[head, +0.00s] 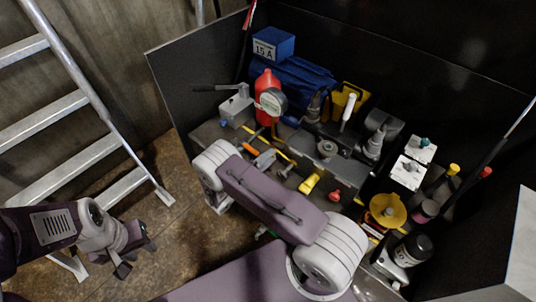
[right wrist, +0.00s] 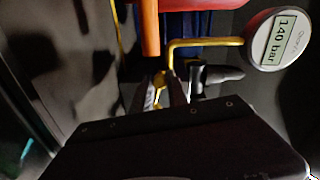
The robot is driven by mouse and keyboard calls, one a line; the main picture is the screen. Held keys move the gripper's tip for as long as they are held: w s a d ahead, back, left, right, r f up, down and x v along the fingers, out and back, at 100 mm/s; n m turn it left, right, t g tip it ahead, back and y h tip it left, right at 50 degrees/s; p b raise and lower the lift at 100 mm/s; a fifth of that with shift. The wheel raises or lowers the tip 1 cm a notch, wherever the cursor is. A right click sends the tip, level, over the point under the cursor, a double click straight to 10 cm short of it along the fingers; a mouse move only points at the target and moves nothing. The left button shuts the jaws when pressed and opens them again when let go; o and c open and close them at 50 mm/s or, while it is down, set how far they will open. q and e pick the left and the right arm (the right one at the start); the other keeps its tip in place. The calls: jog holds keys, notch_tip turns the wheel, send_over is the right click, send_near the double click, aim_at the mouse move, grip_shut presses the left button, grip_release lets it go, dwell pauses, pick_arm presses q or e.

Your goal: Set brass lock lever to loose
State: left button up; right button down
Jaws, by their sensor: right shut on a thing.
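The small brass lock lever (right wrist: 159,80) shows in the right wrist view, between the fingertips of my right gripper (right wrist: 164,93). The dark fingers are shut on it and cover part of it. A bent yellow rod (right wrist: 207,41) stands just above and to the right of it. In the head view my right forearm reaches over the front of the bench, and its gripper and the lever are hidden. My left gripper (head: 134,259) is at the lower left, empty, with its fingers apart, away from the bench.
A round gauge (right wrist: 278,39) reading 140 bar is close by; it also shows in the head view (head: 272,101) in front of a red container (head: 266,84). Tools and fittings crowd the bench. Dark panels enclose it. A ladder (head: 78,90) stands at left.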

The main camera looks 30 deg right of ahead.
jog(key=shift+w+a+f+n+b, duration=0.15)
jog(key=shift+f+n+b, duration=0.25)
jog(key=shift+f+n, duration=0.55)
jog(key=shift+r, duration=0.1)
jog(key=c, duration=1.3)
grip_release()
jog(key=p+v, duration=0.1)
jog(key=v, duration=0.8)
jog(key=shift+r, duration=0.1)
